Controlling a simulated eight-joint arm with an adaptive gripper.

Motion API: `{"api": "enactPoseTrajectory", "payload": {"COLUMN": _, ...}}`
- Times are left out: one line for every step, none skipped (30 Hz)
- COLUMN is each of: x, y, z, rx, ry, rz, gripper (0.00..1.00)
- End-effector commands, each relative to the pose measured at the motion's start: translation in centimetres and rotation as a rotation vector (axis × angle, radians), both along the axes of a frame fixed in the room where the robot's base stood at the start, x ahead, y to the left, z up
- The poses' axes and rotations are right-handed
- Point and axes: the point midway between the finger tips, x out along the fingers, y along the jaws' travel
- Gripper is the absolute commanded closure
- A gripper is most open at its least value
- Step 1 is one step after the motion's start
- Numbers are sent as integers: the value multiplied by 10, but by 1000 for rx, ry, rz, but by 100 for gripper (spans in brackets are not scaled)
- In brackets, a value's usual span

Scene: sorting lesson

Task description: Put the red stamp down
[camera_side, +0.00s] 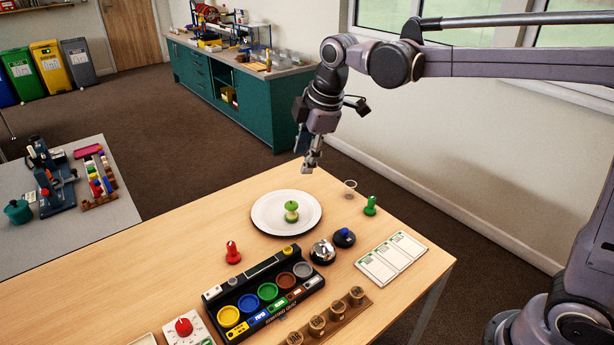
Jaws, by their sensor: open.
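A green stamp (370,206) stands upright at the right of the table.
A white plate (262,221) holds a green apple core (291,212). The black tray (262,290) has coloured cups. A bell (322,252), a blue-topped black object (344,237), a small ring (350,187), cards (392,258) and a dial box (186,330) stand around. Bare wood lies left.

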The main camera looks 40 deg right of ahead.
Motion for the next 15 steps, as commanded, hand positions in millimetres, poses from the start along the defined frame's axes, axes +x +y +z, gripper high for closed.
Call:
{"api": "enactPoseTrajectory", "payload": {"x": -17, "y": -10, "z": 3, "rx": 25, "ry": -15, "rz": -75, "gripper": 56}}
{"api": "enactPoseTrajectory", "payload": {"x": -25, "y": -14, "z": 4, "rx": 40, "ry": -26, "rz": -121, "gripper": 56}}
{"api": "enactPoseTrajectory", "payload": {"x": -37, "y": -20, "z": 4, "rx": 62, "ry": -37, "rz": -181, "gripper": 56}}
{"api": "enactPoseTrajectory", "payload": {"x": -45, "y": -24, "z": 5, "rx": 80, "ry": -47, "rz": -226, "gripper": 56}}
{"api": "enactPoseTrajectory", "payload": {"x": -54, "y": -28, "z": 4, "rx": 97, "ry": -56, "rz": -271, "gripper": 56}}
{"api": "enactPoseTrajectory", "payload": {"x": -65, "y": -34, "z": 3, "rx": 121, "ry": -70, "rz": -331, "gripper": 56}}
{"api": "enactPoseTrajectory", "payload": {"x": -74, "y": -38, "z": 2, "rx": 139, "ry": -79, "rz": -375, "gripper": 56}}
{"api": "enactPoseTrajectory", "payload": {"x": -82, "y": -41, "z": 1, "rx": 157, "ry": -89, "rz": -418, "gripper": 56}}
{"api": "enactPoseTrajectory", "payload": {"x": -94, "y": -46, "z": -2, "rx": 183, "ry": -102, "rz": -478, "gripper": 56}}
{"api": "enactPoseTrajectory", "payload": {"x": -102, "y": -50, "z": -4, "rx": 202, "ry": -111, "rz": -521, "gripper": 56}}
{"api": "enactPoseTrajectory", "payload": {"x": -111, "y": -53, "z": -7, "rx": 222, "ry": -121, "rz": -566, "gripper": 56}}
{"api": "enactPoseTrajectory", "payload": {"x": -122, "y": -57, "z": -11, "rx": 250, "ry": -133, "rz": -623, "gripper": 56}}
{"api": "enactPoseTrajectory", "payload": {"x": -130, "y": -60, "z": -15, "rx": 271, "ry": -143, "rz": -666, "gripper": 56}}
{"api": "enactPoseTrajectory", "payload": {"x": -138, "y": -63, "z": -19, "rx": 291, "ry": -153, "rz": -708, "gripper": 56}}
{"api": "enactPoseTrajectory", "payload": {"x": -149, "y": -67, "z": -24, "rx": 319, "ry": -164, "rz": -764, "gripper": 56}}
